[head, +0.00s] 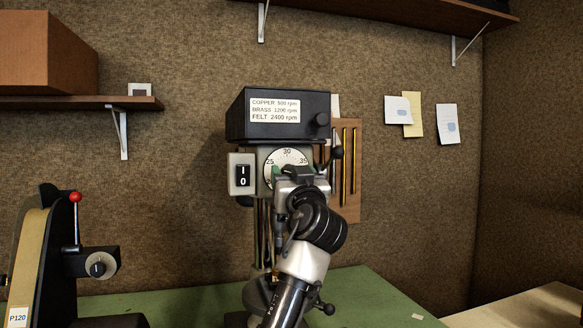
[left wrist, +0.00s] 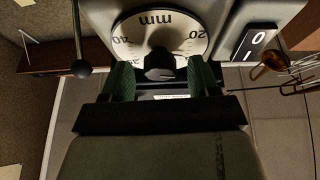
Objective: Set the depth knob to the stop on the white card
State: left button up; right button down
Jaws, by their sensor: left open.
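The depth dial (head: 271,160) is a round white scale on the drill press, with 25 and 30 readable in the head view. It shows upside down in the left wrist view (left wrist: 134,38), with mm, 20 and 40 on it. The dark depth knob (left wrist: 159,62) is at its centre. My left gripper (left wrist: 162,80) is open, its green fingers on either side of the knob; contact cannot be told. In the head view my left gripper (head: 289,171) covers much of the dial and knob. Two white cards, left (head: 397,109) and right (head: 447,123), are on the wall; their writing is too small to read.
A black box (head: 240,118) with a speed label and a small knob tops the press. An I/O switch (head: 242,175) is left of the dial. A lever with a dark ball (head: 337,152) is at right. A belt sander (head: 42,260) stands left on the green bench (head: 375,290).

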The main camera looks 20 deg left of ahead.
pick_arm(q)
jog(key=shift+w+a, duration=0.15)
jog(key=shift+w, duration=0.1)
jog(key=shift+r, duration=0.1)
jog(key=c, duration=0.9)
jog(key=shift+m, duration=0.4)
